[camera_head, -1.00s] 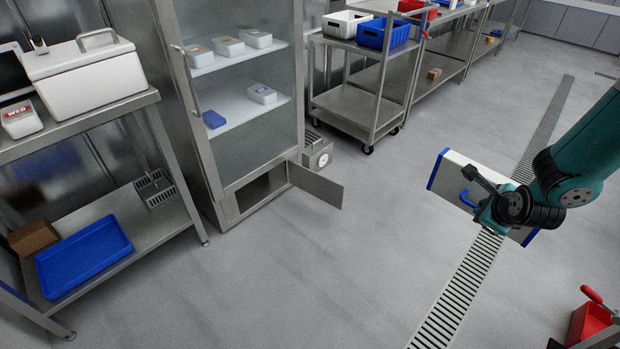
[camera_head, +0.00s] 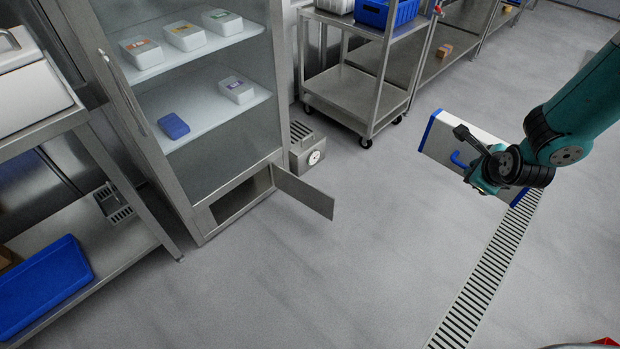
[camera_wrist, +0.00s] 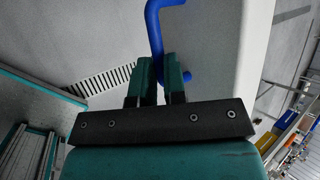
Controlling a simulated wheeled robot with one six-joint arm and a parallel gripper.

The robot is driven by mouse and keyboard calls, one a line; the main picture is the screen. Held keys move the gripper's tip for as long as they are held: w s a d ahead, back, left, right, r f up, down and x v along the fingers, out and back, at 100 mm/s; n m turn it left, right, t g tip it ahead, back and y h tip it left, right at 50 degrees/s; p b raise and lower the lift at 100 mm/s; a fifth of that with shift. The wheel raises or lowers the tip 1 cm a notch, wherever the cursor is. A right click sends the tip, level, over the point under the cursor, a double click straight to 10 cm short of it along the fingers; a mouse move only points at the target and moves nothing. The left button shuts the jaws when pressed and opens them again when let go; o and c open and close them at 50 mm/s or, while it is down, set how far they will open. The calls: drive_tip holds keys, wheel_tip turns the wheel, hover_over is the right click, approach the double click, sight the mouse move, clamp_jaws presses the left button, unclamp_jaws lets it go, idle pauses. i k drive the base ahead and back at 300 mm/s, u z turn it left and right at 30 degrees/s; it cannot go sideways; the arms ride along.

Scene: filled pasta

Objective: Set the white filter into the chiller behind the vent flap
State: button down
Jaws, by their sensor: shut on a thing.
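The white filter (camera_head: 435,146) is a flat white panel with blue end edges and a blue handle (camera_head: 457,160). My gripper (camera_head: 478,178) is shut on that handle and holds the filter above the floor at the right. In the wrist view my gripper (camera_wrist: 160,75) has its two fingers closed around the blue handle (camera_wrist: 153,30), with the filter's pale face (camera_wrist: 215,60) beside it. The chiller (camera_head: 185,215) is a steel cabinet with shelves at the left. Its vent flap (camera_head: 305,192) stands swung open at the bottom, beside a dark low opening. The opening's depth is hidden.
A small steel box with a round dial (camera_head: 308,155) stands behind the flap. A steel trolley (camera_head: 355,95) is at the back. A steel bench with a blue tray (camera_head: 45,285) is at the left. The floor between chiller and filter is clear, with a drain grate (camera_head: 490,275).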

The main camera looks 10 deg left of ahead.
sight(240, 199)
drive_tip(key=u, duration=0.6)
drive_tip(key=i, duration=0.95)
drive_tip(key=u, duration=0.6)
